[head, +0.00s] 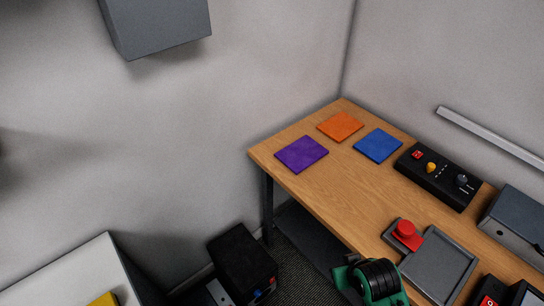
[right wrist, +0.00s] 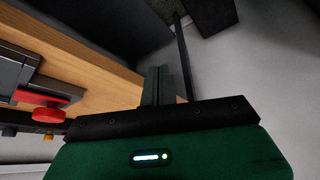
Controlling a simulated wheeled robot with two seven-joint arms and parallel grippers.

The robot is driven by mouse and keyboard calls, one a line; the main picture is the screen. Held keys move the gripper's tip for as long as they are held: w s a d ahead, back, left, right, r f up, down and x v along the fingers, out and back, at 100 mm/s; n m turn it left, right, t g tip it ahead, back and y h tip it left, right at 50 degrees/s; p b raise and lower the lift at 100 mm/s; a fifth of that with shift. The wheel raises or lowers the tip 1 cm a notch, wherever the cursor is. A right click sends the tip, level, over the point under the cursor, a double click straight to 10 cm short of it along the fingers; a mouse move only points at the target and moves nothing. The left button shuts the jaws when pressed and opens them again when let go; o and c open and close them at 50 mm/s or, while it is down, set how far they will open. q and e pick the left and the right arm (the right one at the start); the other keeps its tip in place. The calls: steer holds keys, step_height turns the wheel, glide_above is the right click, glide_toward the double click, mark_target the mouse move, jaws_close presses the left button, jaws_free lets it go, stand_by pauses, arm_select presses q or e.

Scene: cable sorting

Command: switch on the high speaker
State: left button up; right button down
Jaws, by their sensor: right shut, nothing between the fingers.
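No thing in view is clearly marked as the high speaker. A grey box (head: 155,28) is high on the left wall, cut off by the top edge, with no switch showing on its visible faces. A black box (head: 243,262) stands low beside the table, with a red and a blue button on its side. My right gripper (right wrist: 160,86) shows in the right wrist view with its fingers together and empty, apart from any object. In the head view only its green and black wrist shows, at the table's front edge. My left gripper is not in view.
The wooden table (head: 318,190) carries purple (head: 302,153), orange (head: 340,126) and blue (head: 378,145) pads, a black control panel (head: 438,176), a red button (head: 406,229), a grey tray (head: 440,268) and a grey box (head: 520,225). A white surface (head: 65,272) is at lower left.

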steer(key=w+a+r+t+y, duration=0.15)
steer(key=w+r+t, duration=0.4)
steer(key=r, duration=0.85)
steer(key=w+a+r+t+y, duration=0.1)
steer(key=w+a+r+t, duration=0.15)
steer(key=w+r, duration=0.8)
steer(key=w+a+r+t+y, duration=0.1)
steer(key=w+a+r+t, duration=0.3)
steer(key=r, duration=1.3)
steer(key=s+a+r+n+t+y, duration=0.1)
steer(key=s+a+r+n+y, duration=0.1)
steer(key=r, duration=1)
steer(key=s+a+r+n+t+y, duration=0.1)
steer(key=r+y, duration=0.4)
steer(key=r, duration=0.7)
steer(key=s+a+r+n+t+y, duration=0.1)
steer(key=s+a+r+n+y, duration=0.1)
steer(key=r, duration=1)
steer(key=s+a+y, duration=0.1)
steer(key=s+y, duration=0.1)
steer(key=s, duration=0.1)
steer(key=shift+r+n, duration=0.3)
steer(key=shift+r, duration=0.05)
steer(key=shift+a, duration=0.1)
steer(key=w+f+p+x, duration=0.1)
steer(key=f+p+x, duration=0.1)
steer(key=p+x, duration=0.6)
steer(key=x, duration=0.5)
steer(key=shift+w+a, duration=0.15)
steer(key=shift+a, duration=0.25)
